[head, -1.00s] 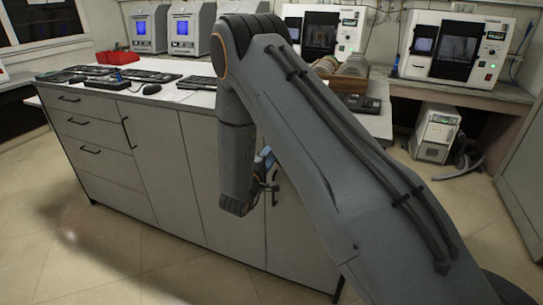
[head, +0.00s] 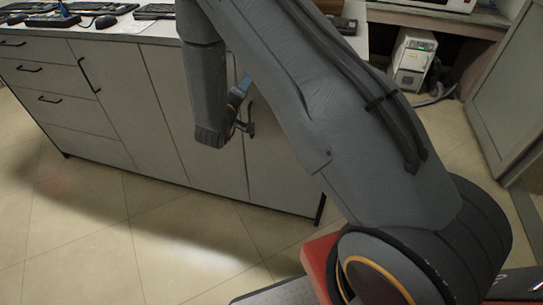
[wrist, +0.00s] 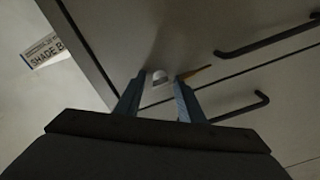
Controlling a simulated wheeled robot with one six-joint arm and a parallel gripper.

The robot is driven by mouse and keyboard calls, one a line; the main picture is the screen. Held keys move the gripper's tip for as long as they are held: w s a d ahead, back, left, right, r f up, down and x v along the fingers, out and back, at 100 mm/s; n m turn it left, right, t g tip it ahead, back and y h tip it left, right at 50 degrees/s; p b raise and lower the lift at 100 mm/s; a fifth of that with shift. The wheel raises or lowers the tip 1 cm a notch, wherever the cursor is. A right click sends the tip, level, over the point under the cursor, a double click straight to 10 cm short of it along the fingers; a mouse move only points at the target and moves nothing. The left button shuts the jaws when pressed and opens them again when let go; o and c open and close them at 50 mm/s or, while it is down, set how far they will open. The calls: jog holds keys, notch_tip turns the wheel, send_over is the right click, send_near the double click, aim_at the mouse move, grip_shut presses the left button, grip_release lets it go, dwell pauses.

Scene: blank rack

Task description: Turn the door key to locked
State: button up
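The wrist view shows my gripper (wrist: 160,82) with its two blue fingers spread apart, close to the grey cabinet front. A small pale, rounded metal piece (wrist: 159,77), perhaps the door's lock, shows between the fingertips, with no clear contact. A thin brass-brown pointed piece (wrist: 196,73) sticks out just right of the right finger; it may be the key, but its shape is unclear. In the head view my gripper (head: 238,97) is small and partly hidden by my arm, beside the cabinet door (head: 285,160).
Two black bar handles (wrist: 270,38) (wrist: 240,109) stand out from the cabinet to the right of my gripper in the wrist view. A printed label (wrist: 43,50) is at the left. Tiled floor (head: 130,245) is clear before the cabinet. Keyboards and a mouse (head: 106,21) lie on the counter.

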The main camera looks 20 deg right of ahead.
jog(key=s+a+f+m+g+y+b, duration=0.3)
jog(key=s+a+m+g+y+b, duration=0.15)
jog(key=s+a+m+y, duration=0.3)
jog(key=s+d+n+g+y+b, duration=0.1)
jog(key=s+d+g, duration=0.4)
jog(key=s, duration=1.9)
jog(key=n+g+y, duration=0.1)
jog(key=g+y, duration=0.1)
jog(key=g, duration=0.2)
jog(key=shift+s+d+r+n+b, duration=0.2)
jog(key=shift+n+b, duration=0.15)
